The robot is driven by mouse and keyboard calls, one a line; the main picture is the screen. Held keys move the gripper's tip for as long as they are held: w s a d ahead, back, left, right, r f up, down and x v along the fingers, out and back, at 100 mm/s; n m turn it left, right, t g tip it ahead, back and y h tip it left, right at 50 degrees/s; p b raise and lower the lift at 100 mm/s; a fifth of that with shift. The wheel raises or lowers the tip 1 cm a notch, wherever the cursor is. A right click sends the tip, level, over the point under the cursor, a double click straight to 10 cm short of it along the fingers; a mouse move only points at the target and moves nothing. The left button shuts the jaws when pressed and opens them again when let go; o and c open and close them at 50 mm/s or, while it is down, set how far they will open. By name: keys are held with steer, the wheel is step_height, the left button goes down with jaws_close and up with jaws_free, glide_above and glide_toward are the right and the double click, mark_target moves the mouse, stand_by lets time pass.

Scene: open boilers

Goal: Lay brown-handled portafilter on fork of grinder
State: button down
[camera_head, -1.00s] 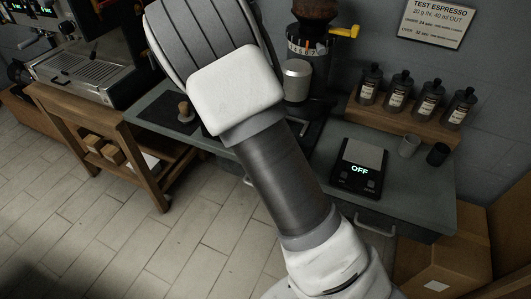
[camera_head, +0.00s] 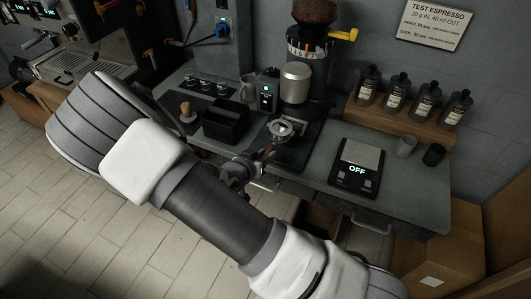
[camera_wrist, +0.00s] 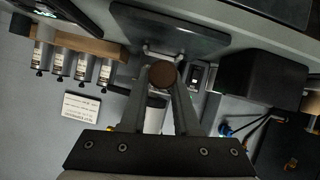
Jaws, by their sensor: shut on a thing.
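The portafilter (camera_head: 283,129) shows in the head view with its round metal basket up, in front of the grinder (camera_head: 306,48) and below its silver cup (camera_head: 296,82). Its brown handle (camera_head: 266,153) points down-left toward my gripper (camera_head: 252,162), which is shut on it. In the wrist view, the handle's round brown end (camera_wrist: 163,75) sits between my two fingers (camera_wrist: 164,84). The grinder's fork cannot be made out clearly, and I cannot tell whether the portafilter touches it.
A black open box (camera_head: 226,124) and a wooden-handled tamper (camera_head: 187,112) stand left of the portafilter. A scale (camera_head: 355,168) reading OFF stands to the right. Several dark bottles (camera_head: 396,92) line the back shelf.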

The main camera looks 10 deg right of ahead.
mark_target(279, 149)
steer(key=shift+a+f+b+x, duration=0.1)
steer(key=shift+f+b+x, duration=0.15)
steer(key=shift+b+x, duration=0.85)
steer(key=shift+a+f+b+x, duration=0.2)
steer(key=shift+b+x, duration=0.65)
steer(key=shift+x, duration=0.45)
steer(key=shift+w+d+r+b, duration=0.1)
steer(key=shift+w+d+b, duration=0.05)
steer(key=shift+w+d, duration=0.7)
steer(key=shift+w+d+f+b, duration=0.15)
steer(key=shift+w+d, duration=0.45)
steer(key=shift+w, duration=0.45)
steer(key=shift+w+d+r+b, duration=0.15)
steer(key=shift+w+d, duration=0.6)
steer(key=shift+w, duration=0.2)
steer(key=shift+s+f, duration=0.1)
steer(key=shift+f, duration=0.15)
steer(key=shift+f+b, duration=0.9)
steer(key=shift+f, duration=0.2)
steer(key=c, duration=0.6)
jaws_free()
steer(key=shift+o, duration=0.2)
steer(key=shift+f, duration=0.15)
